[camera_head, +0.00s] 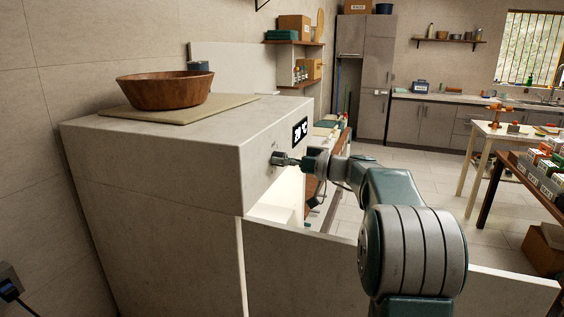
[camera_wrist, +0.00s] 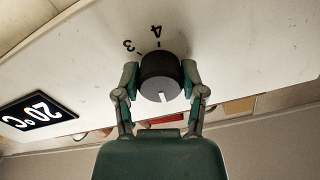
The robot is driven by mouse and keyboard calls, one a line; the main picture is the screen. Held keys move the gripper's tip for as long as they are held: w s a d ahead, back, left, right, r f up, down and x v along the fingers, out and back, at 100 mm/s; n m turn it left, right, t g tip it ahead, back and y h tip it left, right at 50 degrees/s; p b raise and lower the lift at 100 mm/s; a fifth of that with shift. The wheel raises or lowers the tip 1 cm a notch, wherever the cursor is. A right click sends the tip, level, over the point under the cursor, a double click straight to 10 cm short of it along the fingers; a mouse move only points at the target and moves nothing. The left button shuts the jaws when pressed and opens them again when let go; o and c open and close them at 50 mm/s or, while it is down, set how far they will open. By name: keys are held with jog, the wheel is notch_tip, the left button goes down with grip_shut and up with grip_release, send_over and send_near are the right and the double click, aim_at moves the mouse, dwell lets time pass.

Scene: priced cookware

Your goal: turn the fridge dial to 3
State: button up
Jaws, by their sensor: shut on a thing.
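The fridge (camera_head: 150,175) is a pale stone-coloured box at the left, with its door (camera_head: 400,265) standing open below the control panel. The dial (camera_wrist: 160,78) is a dark round knob with a grey face on the fridge's front panel. A white mark shows on the lower part of its face in the wrist view. The numerals 3 and 4 are printed on the panel above the knob, 3 to the left; any other numerals are hidden. My gripper (camera_wrist: 160,82) is shut on the dial, one finger on each side. In the head view, my gripper (camera_head: 290,160) reaches the panel from the right.
A display (camera_head: 300,130) reading 20 °C is on the panel near the dial. A wooden bowl (camera_head: 165,92) stands on a board (camera_head: 180,109) on top of the fridge. A table with boxes (camera_head: 545,170) is at the right. Floor is free in the middle.

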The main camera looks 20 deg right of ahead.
jog(key=m, duration=1)
jog(key=shift+m, duration=0.4)
jog(key=m, duration=0.3)
jog(key=shift+m, duration=0.3)
jog(key=m, duration=0.3)
jog(key=shift+m, duration=0.3)
jog(key=m, duration=0.3)
jog(key=shift+m, duration=0.4)
jog(key=m, duration=0.6)
jog(key=shift+d+f, duration=0.1)
jog(key=shift+f, duration=0.05)
jog(key=shift+m, duration=0.4)
